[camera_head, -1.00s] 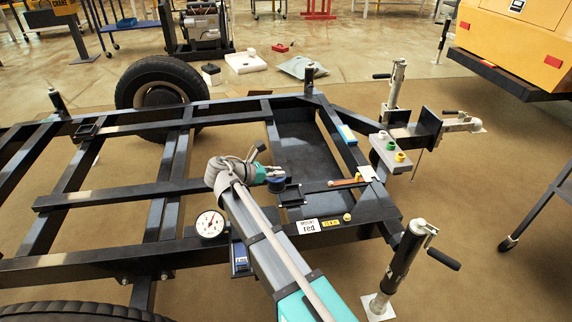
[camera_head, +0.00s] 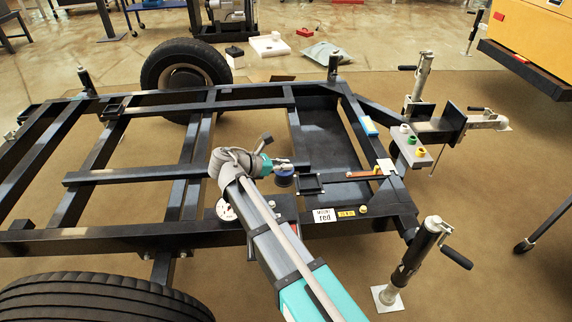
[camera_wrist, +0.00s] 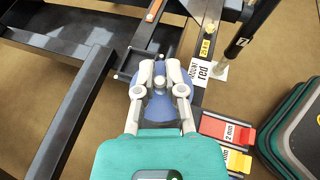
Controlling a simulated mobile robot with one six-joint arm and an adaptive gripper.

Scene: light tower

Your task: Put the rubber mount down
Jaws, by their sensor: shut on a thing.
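My gripper (camera_head: 284,166) is shut on the rubber mount (camera_head: 284,180), a dark blue round piece with a metal stud on top. In the wrist view, the mount (camera_wrist: 158,108) sits between the grey fingers (camera_wrist: 159,86), which close around its stud. It is over the black trailer frame, just left of a small black square bracket (camera_head: 310,183) in the head view. I cannot tell whether its underside touches the frame. A white card reading "MOUNT red" (camera_head: 324,215) lies on the near beam, right of the mount.
A round gauge (camera_head: 226,209) sits partly behind my arm. A grey block with coloured caps (camera_head: 410,152) is at the right of the frame. Jack stands (camera_head: 412,265) rise at its corners. Red and yellow tags (camera_wrist: 227,130) and a dark case (camera_wrist: 298,130) show in the wrist view.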

